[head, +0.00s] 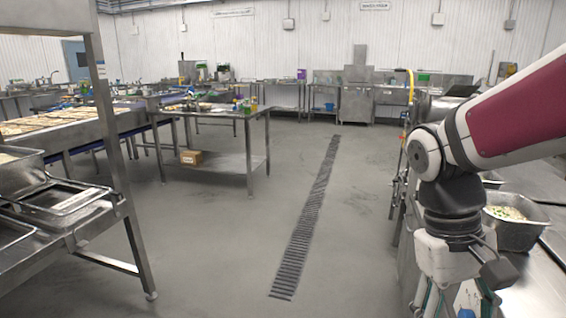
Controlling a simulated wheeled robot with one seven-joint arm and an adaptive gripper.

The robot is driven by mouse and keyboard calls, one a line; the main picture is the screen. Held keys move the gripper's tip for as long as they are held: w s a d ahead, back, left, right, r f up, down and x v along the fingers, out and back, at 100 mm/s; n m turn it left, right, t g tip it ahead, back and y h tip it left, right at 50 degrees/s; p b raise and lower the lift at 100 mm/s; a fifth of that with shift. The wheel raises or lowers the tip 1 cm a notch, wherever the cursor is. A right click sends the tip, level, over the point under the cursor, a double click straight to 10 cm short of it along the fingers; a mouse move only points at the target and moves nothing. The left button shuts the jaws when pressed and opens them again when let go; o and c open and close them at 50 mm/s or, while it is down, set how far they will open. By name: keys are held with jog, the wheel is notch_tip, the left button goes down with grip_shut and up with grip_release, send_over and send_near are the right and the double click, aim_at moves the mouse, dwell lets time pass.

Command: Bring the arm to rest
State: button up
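My arm (510,115) comes in from the right edge and bends down at a grey wrist joint. My gripper (456,300) hangs pointing down at the bottom right, over or beside the steel counter on the right. Its fingertips are cut off by the lower edge, so whether it is open or shut, or holds anything, is hidden. A metal pan (516,232) with pale, rice-like food stands on the counter just right of my gripper, partly behind it.
The steel counter (545,285) runs along the right. A steel rack (115,160) with metal trays stands at the left. The grey floor with a drain grate (305,220) is clear.

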jog(key=s+a+r+t+y, duration=0.2)
jog(key=s+a+t, duration=0.25)
jog(key=s, duration=0.65)
notch_tip(320, 180, up, 15)
jog(key=t+p, duration=0.2)
jog(key=p, duration=1.1)
jog(key=shift+d+t, duration=0.2)
jog(key=shift+t, duration=0.15)
jog(key=shift+s, duration=0.1)
